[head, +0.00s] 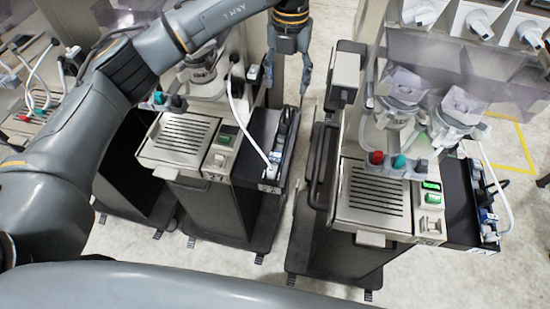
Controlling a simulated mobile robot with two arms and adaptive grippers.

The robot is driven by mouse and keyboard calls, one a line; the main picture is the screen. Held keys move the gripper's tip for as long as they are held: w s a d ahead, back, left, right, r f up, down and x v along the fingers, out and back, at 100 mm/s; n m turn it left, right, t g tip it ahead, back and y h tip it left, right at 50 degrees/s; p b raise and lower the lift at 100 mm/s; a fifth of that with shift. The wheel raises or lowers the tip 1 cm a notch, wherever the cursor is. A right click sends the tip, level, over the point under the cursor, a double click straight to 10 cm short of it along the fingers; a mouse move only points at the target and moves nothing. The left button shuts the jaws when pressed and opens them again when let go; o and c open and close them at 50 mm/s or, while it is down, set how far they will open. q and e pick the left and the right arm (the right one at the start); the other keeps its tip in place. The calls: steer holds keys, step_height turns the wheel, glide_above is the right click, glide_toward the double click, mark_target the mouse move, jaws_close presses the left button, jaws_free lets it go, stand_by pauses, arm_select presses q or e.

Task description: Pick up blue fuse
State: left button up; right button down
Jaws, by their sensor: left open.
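My left gripper (287,78) points down, open and empty, above the far end of the black side tray (246,178) on the middle dispenser. Its fingers are apart. I cannot clearly pick out a blue fuse at this size. A small blue-and-white part (270,171) sits at the near end of that tray, with a white cable running to it. A similar blue part (487,215) is in the side tray (458,207) of the right dispenser. My right gripper does not show.
The middle dispenser (178,140) and right dispenser (374,195) stand on dark wheeled bases, with a narrow floor gap between them. Another dispenser (30,105) stands at the left. White cables (240,115) arch over the middle tray. A grey box (345,70) juts out beside the gap.

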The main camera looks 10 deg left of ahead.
arm_select(q)
steer(key=s+a+f+b, duration=0.1)
steer(key=s+f+b, duration=0.4)
steer(key=s, duration=0.2)
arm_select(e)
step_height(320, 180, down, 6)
arm_select(q)
steer(key=p, duration=0.2)
glide_above(275, 155)
steer(key=f, duration=0.7)
steer(key=shift+s+a+f, duration=0.15)
steer(key=shift+s+f, duration=0.05)
steer(key=shift+f, duration=0.2)
steer(key=f, duration=0.1)
steer(key=f+p, duration=0.1)
steer(key=f, duration=0.1)
steer(key=f+p, duration=0.1)
steer(key=shift+w+f, duration=0.25)
steer(key=shift+f, duration=0.5)
steer(key=c, duration=0.9)
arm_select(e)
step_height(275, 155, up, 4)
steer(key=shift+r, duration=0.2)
